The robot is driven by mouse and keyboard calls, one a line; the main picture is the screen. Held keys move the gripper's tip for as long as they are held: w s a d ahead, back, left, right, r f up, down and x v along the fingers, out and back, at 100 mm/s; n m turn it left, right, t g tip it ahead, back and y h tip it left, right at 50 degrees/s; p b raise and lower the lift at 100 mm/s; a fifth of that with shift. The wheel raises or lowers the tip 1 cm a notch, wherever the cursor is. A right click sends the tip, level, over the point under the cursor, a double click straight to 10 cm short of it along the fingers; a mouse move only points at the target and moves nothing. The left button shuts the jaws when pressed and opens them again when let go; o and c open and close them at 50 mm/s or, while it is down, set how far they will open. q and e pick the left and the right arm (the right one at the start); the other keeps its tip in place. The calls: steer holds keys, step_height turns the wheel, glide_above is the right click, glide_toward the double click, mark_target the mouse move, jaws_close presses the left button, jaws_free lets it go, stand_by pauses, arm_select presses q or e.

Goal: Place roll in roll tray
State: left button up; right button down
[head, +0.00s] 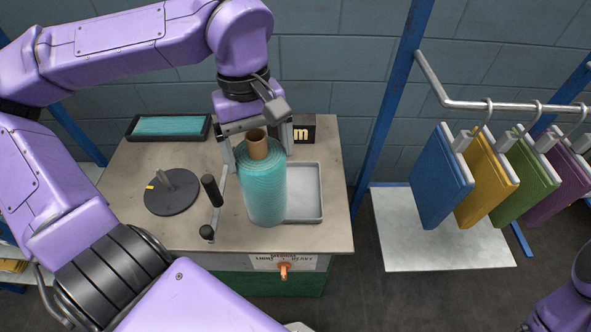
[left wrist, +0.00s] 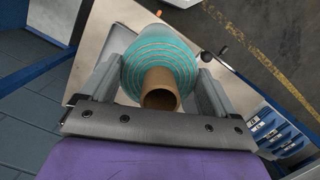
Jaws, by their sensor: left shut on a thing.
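The roll (head: 264,190) is teal material wound on a brown cardboard core, held upright. My left gripper (head: 256,148) is shut on the roll, its fingers on either side of the upper part. In the left wrist view the roll (left wrist: 160,55) sits between the two fingers of the gripper (left wrist: 158,92), with the core end facing the camera. A light grey shallow tray (head: 305,192) lies on the table behind and to the right of the roll, partly hidden by it. Whether the roll touches the table or tray I cannot tell. My right gripper is not in view.
The table (head: 130,215) also holds a dark round base with a peg (head: 171,195), a black-handled crank (head: 212,195) and a black tray with teal material (head: 168,127) at the back left. Coloured hanging panels (head: 442,178) are on a rail at right.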

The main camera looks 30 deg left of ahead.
arm_select(q)
steer(key=w+a+f+p, duration=0.3)
steer(key=w+f, duration=1)
steer(key=shift+a, duration=0.4)
steer(key=shift+f, duration=0.1)
steer(key=o, duration=1.5)
steer(key=r, duration=0.4)
steer(key=a+r, duration=0.1)
steer(key=r, duration=0.3)
steer(key=w+r, duration=0.1)
steer(key=r, duration=0.3)
steer(key=shift+a+r+b, duration=0.15)
steer(key=shift+a+b, duration=0.1)
steer(key=shift+b, duration=0.1)
